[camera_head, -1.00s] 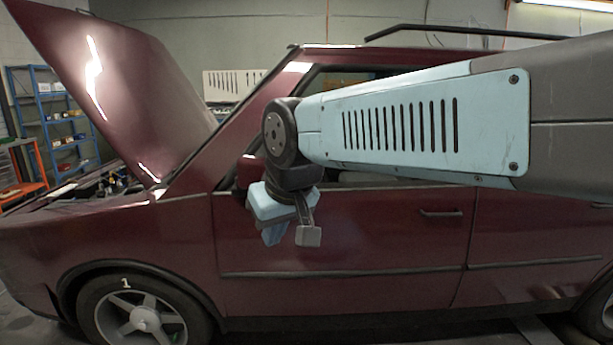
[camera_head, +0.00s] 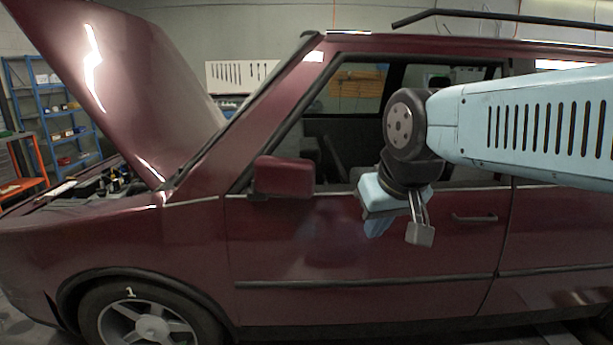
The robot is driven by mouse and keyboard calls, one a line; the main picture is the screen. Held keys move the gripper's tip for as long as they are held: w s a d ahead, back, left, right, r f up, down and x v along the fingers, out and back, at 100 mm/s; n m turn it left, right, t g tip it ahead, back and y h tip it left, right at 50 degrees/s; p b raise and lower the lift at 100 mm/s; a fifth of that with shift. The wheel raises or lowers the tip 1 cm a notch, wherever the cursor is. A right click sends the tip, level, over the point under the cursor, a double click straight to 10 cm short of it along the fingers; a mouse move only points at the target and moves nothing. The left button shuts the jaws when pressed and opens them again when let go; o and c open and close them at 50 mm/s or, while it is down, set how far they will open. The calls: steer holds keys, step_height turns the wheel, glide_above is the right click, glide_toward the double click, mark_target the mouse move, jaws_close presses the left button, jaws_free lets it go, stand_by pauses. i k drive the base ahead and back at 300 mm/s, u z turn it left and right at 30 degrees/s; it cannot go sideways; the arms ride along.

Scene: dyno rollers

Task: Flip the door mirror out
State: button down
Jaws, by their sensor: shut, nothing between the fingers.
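The door mirror (camera_head: 284,177) is a dark red block at the front lower corner of the front door's window. It shows whole and stands out from the door. My gripper (camera_head: 398,232) is to the right of the mirror, in front of the front door (camera_head: 330,240) just below the window line. It points down, is shut and empty, and is clear of the mirror by a visible gap. The far side of the mirror is hidden.
The dark red car fills the view, its bonnet (camera_head: 120,85) raised at the left. A door handle (camera_head: 474,218) is to the right of my gripper. Blue shelves (camera_head: 55,110) and an orange trolley (camera_head: 30,170) stand behind at the left.

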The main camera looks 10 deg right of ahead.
mark_target(284, 176)
steer(key=i, duration=0.85)
steer(key=u, duration=0.05)
